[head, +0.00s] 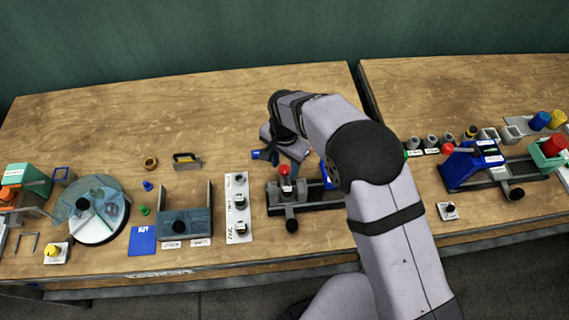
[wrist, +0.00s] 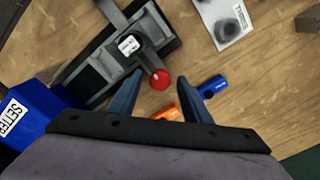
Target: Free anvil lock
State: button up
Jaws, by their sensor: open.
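A dark grey press base (head: 262,206) lies on the bench near the middle in the head view, left of my forearm. It carries an upright part with a red knob (head: 284,170) and a dark round handle at the front. In the wrist view the grey base (wrist: 90,78) runs diagonally at the upper left, with a white-labelled block on it. The red knob (wrist: 160,79) appears between the fingertips of my gripper (wrist: 158,78); I cannot tell the height gap. My gripper is open and empty. No part is clearly marked as the anvil lock.
A blue labelled block (wrist: 32,112) is left of my gripper. Small orange (wrist: 163,113) and blue (wrist: 212,86) pieces are near the right finger. A white panel with dark knobs (head: 238,208) stands left of the press. Another blue press (head: 470,166) stands to the right.

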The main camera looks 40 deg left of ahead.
jog(key=c, duration=1)
jog(key=shift+n, duration=0.3)
jog(key=shift+n, duration=0.4)
jog(key=n+b, duration=0.1)
jog(key=n, duration=0.2)
jog(key=shift+a, duration=0.1)
jog(key=n, duration=0.5)
jog(key=shift+b, duration=0.35)
jog(key=n, duration=0.4)
jog(key=shift+n, duration=0.3)
jog(key=shift+n+b, duration=0.3)
jog(key=shift+n, duration=1.6)
